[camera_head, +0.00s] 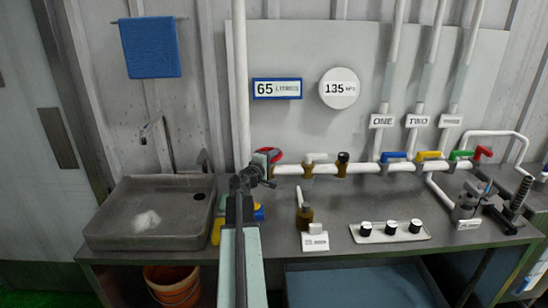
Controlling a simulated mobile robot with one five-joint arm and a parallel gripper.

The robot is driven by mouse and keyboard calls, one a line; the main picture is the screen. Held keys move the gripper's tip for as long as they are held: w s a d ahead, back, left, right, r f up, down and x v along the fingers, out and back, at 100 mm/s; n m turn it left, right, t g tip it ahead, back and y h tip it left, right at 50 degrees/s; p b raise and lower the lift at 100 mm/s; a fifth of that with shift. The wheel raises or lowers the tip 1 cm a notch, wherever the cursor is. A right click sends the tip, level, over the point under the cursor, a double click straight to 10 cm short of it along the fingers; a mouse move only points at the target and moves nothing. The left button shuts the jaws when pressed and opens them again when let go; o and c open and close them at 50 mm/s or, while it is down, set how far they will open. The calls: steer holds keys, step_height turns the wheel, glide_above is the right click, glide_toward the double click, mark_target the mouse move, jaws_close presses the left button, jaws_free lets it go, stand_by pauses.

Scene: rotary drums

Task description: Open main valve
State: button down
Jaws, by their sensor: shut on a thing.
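The arm and gripper hide part of the wheel and the valve body. How far the valve is turned cannot be told.
Blue (394,156), yellow (430,155), green (461,155) and red (484,152) handles stand along the pipe to the right. A grey sink (150,235) is at left. Signs read 65 (277,88) and 135 (339,88).

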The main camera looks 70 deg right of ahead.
steer(key=shift+s+d+n+t, duration=0.1)
steer(key=shift+d+n+t, duration=0.15)
steer(key=shift+t, duration=0.25)
steer(key=n+t, duration=0.2)
steer(key=t, duration=0.1)
steer(key=shift+d, duration=0.2)
steer(key=n+t, duration=0.1)
steer(key=t, duration=0.1)
steer(key=n+t, duration=0.1)
steer(key=t, duration=0.1)
steer(key=shift+d+n, duration=0.35)
steer(key=shift+d, duration=0.05)
steer(key=n+t+y, duration=0.1)
steer(key=n+t, duration=0.1)
steer(key=t, duration=0.1)
steer(key=n+t+y, duration=0.1)
steer(key=shift+w+d+t+y, duration=0.3)
steer(key=shift+w+d+t, duration=0.05)
steer(key=shift+t, duration=0.05)
steer(key=shift+w+n+t+y, duration=0.25)
steer(key=shift+n+t+y, duration=0.75)
steer(key=shift+n+t, duration=0.25)
steer(key=shift+t, duration=0.35)
steer(key=shift+w, duration=0.1)
steer(key=c, duration=1.4)
jaws_free()
steer(key=shift+o, duration=0.2)
